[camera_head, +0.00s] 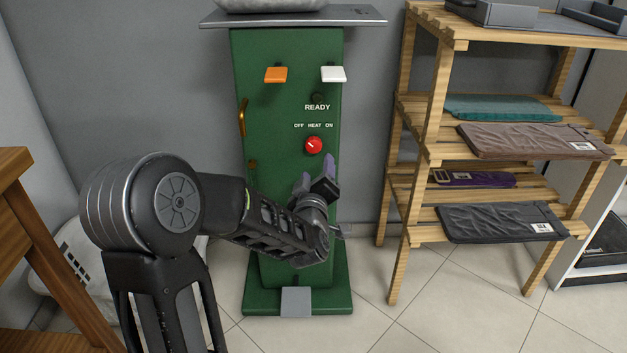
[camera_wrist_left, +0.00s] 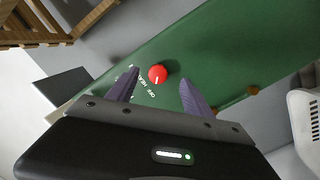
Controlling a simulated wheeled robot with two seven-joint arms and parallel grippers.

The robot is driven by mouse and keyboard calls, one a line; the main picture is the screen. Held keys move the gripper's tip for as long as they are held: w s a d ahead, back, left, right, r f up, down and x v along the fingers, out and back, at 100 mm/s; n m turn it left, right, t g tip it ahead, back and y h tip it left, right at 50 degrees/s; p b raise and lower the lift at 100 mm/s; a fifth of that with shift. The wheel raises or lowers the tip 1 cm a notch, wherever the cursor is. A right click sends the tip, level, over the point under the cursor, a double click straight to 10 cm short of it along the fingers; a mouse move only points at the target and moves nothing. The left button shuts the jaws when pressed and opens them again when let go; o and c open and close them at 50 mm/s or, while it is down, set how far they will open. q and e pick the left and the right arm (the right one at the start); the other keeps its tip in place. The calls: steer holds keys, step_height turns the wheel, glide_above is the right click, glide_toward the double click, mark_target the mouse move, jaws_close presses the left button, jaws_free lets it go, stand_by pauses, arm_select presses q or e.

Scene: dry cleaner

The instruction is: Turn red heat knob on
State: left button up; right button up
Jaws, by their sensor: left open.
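The red heat knob (camera_head: 313,145) is on the front of the green cabinet (camera_head: 285,100), under the white words OFF, HEAT, ON. Its white mark points up and left, toward OFF. In the left wrist view the red knob (camera_wrist_left: 158,74) shows between and beyond the fingertips. My left gripper (camera_head: 318,171) is open, with purple fingers, just below the knob in the head view. No contact with the knob shows. The left gripper's fingers (camera_wrist_left: 158,86) are spread apart and empty in the wrist view. My right gripper is not in view.
An orange paddle (camera_head: 276,74) and a white paddle (camera_head: 333,74) stick out above the knob, with the READY label below them. A wooden rack (camera_head: 450,60) with folded garments stands at the right. A wooden table (camera_head: 30,230) is at the left edge.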

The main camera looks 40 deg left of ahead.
mark_target(314, 148)
arm_select(q)
steer(key=shift+s+a+r+n+y, duration=0.2)
steer(key=shift+a+r+n+y, duration=0.15)
steer(key=shift+a+r, duration=0.25)
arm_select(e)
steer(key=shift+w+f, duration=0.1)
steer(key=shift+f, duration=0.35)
arm_select(q)
steer(key=shift+f, duration=0.1)
steer(key=b+x, duration=0.1)
steer(key=x, duration=0.5)
steer(key=shift+w+a+b, duration=0.1)
steer(key=shift+w+b, duration=0.15)
steer(key=shift+b, duration=0.05)
steer(key=shift+w+a, duration=0.35)
steer(key=shift+w, duration=0.2)
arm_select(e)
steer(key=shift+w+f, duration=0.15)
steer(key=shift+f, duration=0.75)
arm_select(q)
jaws_close()
